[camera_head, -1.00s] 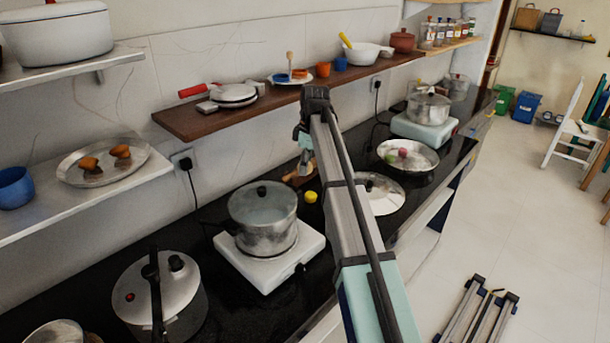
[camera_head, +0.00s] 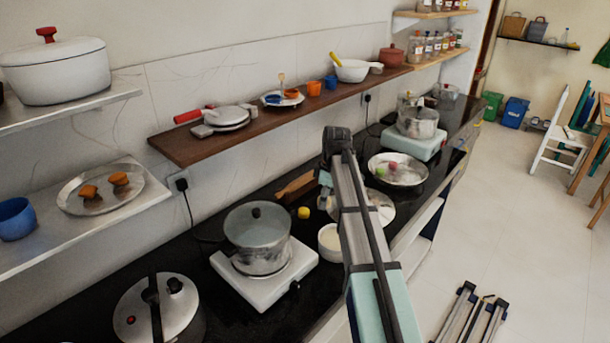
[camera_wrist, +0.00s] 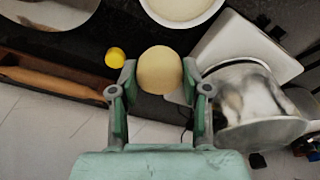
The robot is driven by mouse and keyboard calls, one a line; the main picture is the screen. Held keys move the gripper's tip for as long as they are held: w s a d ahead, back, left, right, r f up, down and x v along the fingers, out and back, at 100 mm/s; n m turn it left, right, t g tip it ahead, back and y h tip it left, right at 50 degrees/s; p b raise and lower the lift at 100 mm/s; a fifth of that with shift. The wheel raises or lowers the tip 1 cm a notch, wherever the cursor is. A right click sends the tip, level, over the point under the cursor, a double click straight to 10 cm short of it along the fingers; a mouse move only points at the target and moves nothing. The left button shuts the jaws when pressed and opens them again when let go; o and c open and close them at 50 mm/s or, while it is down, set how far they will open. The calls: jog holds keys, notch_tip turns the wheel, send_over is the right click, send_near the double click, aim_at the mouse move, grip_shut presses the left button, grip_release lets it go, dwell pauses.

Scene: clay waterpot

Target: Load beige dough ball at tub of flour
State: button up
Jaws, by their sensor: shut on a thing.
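The beige dough ball (camera_wrist: 159,70) is held between the two fingers of my gripper (camera_wrist: 159,76) in the wrist view. My gripper is shut on it. The tub of flour (camera_wrist: 182,8) is a round white container with pale contents, cut off by the top edge of the wrist view, just beyond the ball. In the head view, the tub (camera_head: 329,242) stands on the dark counter, partly behind my arm. The ball cannot be made out in the head view.
A pot (camera_head: 258,238) on a white hob stands left of the tub. A small yellow object (camera_head: 304,213) lies behind the tub. A brown shelf (camera_head: 290,108) runs above the counter.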

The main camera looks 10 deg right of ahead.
jog(key=p, duration=0.2)
send_over(336, 240)
jog(key=shift+n, duration=0.3)
jog(key=f, duration=0.4)
jog(key=shift+s+d+f, duration=0.1)
jog(key=shift+s+f, duration=0.2)
jog(key=shift+s, duration=0.1)
jog(key=shift+w, duration=0.3)
jog(key=shift+f, duration=0.2)
jog(key=shift+f+b, duration=1.85)
jog(key=shift+f, duration=0.9)
jog(key=shift+f, duration=0.55)
jog(key=shift+r+p, duration=2.05)
jog(key=shift+r, duration=1.45)
